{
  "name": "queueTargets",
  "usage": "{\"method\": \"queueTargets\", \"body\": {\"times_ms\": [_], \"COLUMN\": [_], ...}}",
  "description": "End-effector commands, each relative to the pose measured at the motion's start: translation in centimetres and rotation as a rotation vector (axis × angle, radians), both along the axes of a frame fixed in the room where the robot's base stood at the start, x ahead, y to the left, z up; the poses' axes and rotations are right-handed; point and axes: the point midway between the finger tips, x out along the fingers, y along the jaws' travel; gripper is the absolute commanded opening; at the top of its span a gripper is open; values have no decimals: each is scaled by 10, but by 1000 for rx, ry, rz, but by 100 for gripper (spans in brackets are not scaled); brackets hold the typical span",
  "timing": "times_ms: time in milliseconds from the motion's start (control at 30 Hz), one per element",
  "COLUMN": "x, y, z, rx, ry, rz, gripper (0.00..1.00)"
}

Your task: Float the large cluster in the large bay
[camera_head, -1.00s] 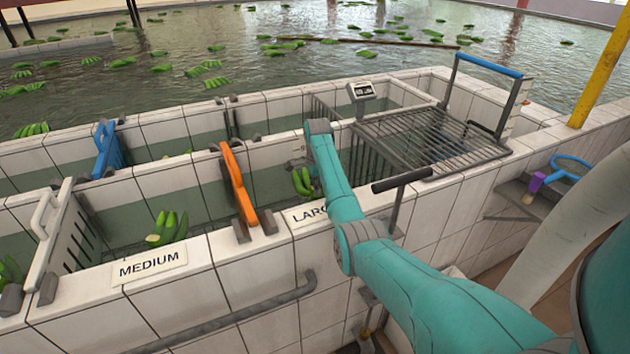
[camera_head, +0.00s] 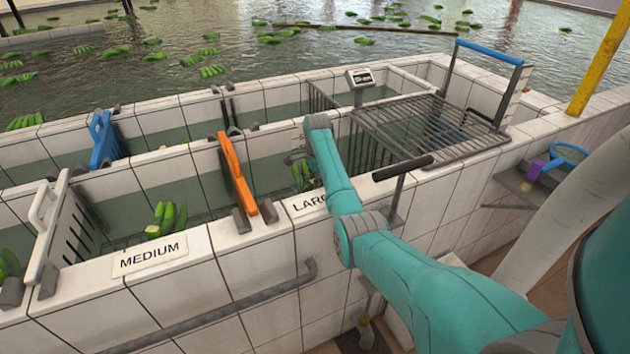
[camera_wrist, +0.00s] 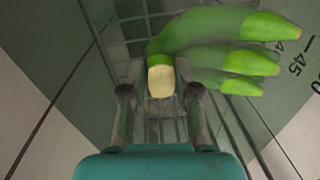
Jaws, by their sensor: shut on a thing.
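A green banana cluster (camera_wrist: 215,45) with a pale cut crown shows close up in the wrist view. My gripper (camera_wrist: 158,92) is shut on it at the crown, with one finger on each side. In the head view the cluster (camera_head: 303,176) is partly hidden behind my forearm, low inside the bay behind the LARGE label (camera_head: 308,202). The large bay (camera_head: 270,160) has tiled walls and lies right of the orange divider. I cannot tell whether the cluster touches the water.
An orange divider (camera_head: 236,180) stands left of my arm. Another cluster (camera_head: 166,218) is in the bay behind the MEDIUM label (camera_head: 150,256). A wire rack (camera_head: 430,125) with a blue-handled frame covers the right end. A small scale display (camera_head: 361,78) stands behind.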

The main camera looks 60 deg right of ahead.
Motion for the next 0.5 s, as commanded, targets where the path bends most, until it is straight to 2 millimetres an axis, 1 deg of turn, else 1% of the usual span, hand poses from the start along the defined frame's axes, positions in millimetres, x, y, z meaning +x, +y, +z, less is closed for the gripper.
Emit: {"method": "queueTargets", "body": {"times_ms": [500], "x": [0], "y": [0], "z": [-8], "rx": [0], "ry": [0], "rz": [0], "gripper": [0]}}
